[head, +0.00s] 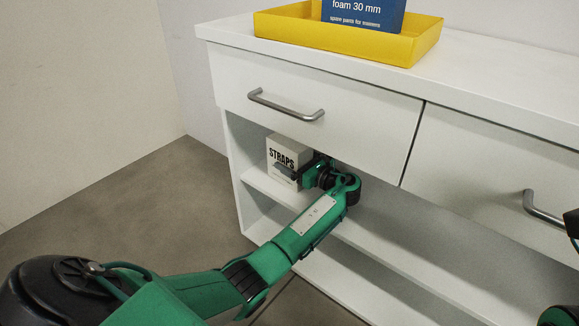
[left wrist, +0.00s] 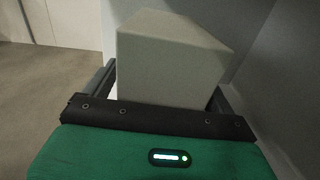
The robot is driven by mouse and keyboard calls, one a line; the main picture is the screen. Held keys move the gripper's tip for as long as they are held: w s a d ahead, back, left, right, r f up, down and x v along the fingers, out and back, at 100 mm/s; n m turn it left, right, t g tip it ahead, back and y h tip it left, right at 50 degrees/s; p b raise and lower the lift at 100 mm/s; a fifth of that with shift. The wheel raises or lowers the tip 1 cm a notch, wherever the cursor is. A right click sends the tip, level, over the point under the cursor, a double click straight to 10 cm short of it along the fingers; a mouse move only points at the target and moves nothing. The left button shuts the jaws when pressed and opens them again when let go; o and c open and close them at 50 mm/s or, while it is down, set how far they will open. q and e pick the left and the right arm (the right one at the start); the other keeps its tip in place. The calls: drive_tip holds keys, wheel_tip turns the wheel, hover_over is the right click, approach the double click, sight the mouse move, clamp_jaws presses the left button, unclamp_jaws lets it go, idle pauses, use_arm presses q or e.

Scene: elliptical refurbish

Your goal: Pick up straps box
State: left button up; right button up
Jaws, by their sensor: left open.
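The straps box (head: 284,158) is a small pale box with dark "STRAPS" lettering. It stands upright on the open shelf under the left drawer, near the cabinet's left end. My left gripper (head: 290,172) reaches into the shelf at the box, its jaws open. In the left wrist view the box (left wrist: 170,62) stands between the two dark fingers (left wrist: 165,85), one on each side. Whether the fingers touch it I cannot tell. Of my right arm only a small part shows at the right edge of the head view; its gripper is out of view.
The white cabinet (head: 487,92) has two drawers with metal handles (head: 286,105), the left one just above my gripper. A yellow tray (head: 420,42) with a blue box (head: 362,12) stands on top. The shelf (head: 400,255) right of my arm is clear.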

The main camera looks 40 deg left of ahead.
use_arm(q)
drive_tip(key=shift+a, duration=0.3)
drive_tip(key=c, duration=1.3)
drive_tip(key=shift+o, duration=0.2)
drive_tip(key=shift+r, duration=0.1)
